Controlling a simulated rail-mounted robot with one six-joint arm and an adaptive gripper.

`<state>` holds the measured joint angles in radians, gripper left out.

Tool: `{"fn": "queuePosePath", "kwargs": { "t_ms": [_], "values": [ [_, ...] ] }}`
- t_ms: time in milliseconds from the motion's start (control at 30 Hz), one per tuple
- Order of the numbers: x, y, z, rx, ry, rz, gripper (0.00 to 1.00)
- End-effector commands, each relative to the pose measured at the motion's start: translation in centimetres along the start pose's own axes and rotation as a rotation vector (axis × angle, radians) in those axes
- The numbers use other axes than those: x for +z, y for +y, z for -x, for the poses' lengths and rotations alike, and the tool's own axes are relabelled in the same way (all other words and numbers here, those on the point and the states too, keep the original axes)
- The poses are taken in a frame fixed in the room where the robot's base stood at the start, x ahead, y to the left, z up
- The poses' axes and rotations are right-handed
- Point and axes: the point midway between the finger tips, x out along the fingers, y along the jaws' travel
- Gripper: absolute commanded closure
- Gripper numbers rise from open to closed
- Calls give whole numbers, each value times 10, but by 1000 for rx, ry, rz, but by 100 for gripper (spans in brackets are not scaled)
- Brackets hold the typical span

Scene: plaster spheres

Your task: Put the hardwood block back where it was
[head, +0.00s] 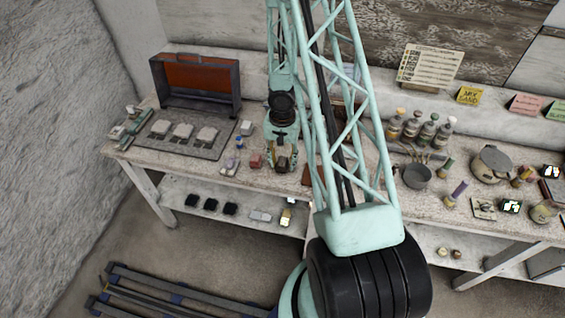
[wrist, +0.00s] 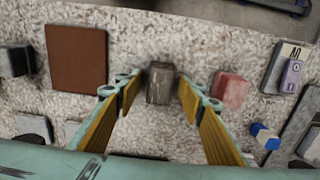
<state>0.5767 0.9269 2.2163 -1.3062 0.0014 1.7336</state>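A grey-brown block (wrist: 161,83), which looks like the hardwood block, stands on the speckled worktop in the wrist view. My gripper (wrist: 158,88) is open. Its yellow-padded fingers lie to the left and right of the block, with a gap on each side. I cannot tell how far down the fingers reach beside it. In the head view my gripper (head: 284,166) points down at the front part of the bench, and the block is mostly hidden there. A brown square plate (wrist: 77,60) lies flat left of the block. I cannot tell which spot the block came from.
A reddish block (wrist: 231,90) sits close to the right finger; it also shows in the head view (head: 257,161). A blue-and-white small item (wrist: 264,136) lies farther right. A grey mat (head: 185,138) with pale blocks is at left. Bottles (head: 411,127) and a pan (head: 417,176) stand right.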

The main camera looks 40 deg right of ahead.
Motion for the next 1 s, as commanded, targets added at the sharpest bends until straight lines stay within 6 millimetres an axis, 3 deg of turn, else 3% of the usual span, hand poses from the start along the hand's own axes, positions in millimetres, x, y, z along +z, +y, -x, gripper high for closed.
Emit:
{"fn": "queuePosePath", "kwargs": {
  "t_ms": [467, 1000],
  "values": [
    [0, 0, 7, 0, 0, 1, 64],
    [0, 0, 35, 0, 0, 1, 64]
  ]
}}
